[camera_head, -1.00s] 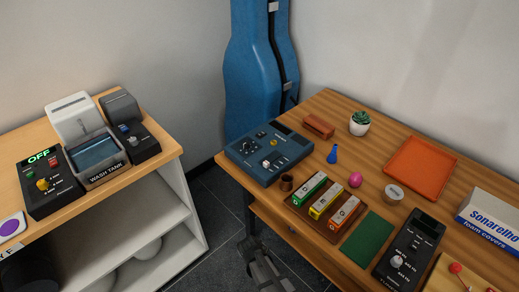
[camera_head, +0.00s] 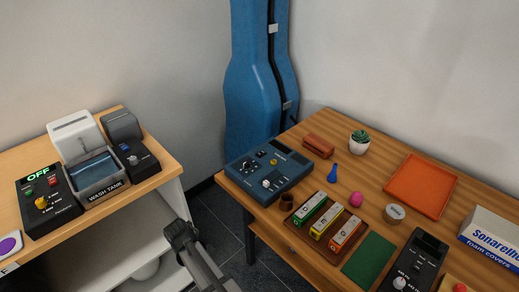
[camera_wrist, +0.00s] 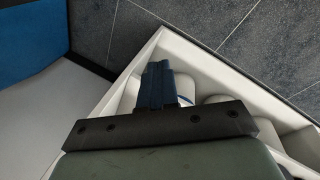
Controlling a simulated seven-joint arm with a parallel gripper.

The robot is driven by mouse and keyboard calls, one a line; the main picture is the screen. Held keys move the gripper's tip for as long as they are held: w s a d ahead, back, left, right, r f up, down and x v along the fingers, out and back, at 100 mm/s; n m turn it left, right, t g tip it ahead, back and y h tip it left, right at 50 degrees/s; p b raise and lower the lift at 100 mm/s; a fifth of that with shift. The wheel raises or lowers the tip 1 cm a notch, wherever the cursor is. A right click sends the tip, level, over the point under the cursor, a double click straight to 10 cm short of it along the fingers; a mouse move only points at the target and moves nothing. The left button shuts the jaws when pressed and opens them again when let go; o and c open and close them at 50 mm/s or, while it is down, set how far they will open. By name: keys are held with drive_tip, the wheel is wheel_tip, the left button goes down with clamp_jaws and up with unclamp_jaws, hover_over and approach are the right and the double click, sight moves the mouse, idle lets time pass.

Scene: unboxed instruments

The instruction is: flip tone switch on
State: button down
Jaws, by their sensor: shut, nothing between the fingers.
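No label reading "tone" is legible. A blue control box (camera_head: 270,165) with a dark display, knobs and pale switches lies on the right table, near its left corner. A white switch or knob (camera_head: 267,184) shows on its front part; its position is too small to tell. My gripper (camera_head: 180,230) is in front of the left shelf's right side, over the gap between the furniture, well left of and below the blue box. It is shut and empty, touching nothing visible. In the wrist view its dark blue fingers (camera_wrist: 157,85) are together, with the white shelf behind.
The left bench holds a black box with a green "OFF" display (camera_head: 48,200), a wash tank (camera_head: 97,180) and a dark device (camera_head: 130,150).

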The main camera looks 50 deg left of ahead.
drive_tip(key=w+a+r+m+g, duration=0.2)
drive_tip(key=w+a+r+m, duration=0.1)
drive_tip(key=w+r, duration=0.7)
wheel_tip(320, 180, up, 29)
drive_tip(key=m+g+h, duration=0.2)
drive_tip(key=m, duration=0.2)
hover_over(259, 154)
drive_tip(key=w, duration=0.2)
drive_tip(key=shift+r, duration=0.1)
drive_tip(key=f, duration=0.4)
drive_tip(key=s+f, duration=0.1)
drive_tip(key=f, duration=0.9)
drive_tip(key=shift+s, duration=0.4)
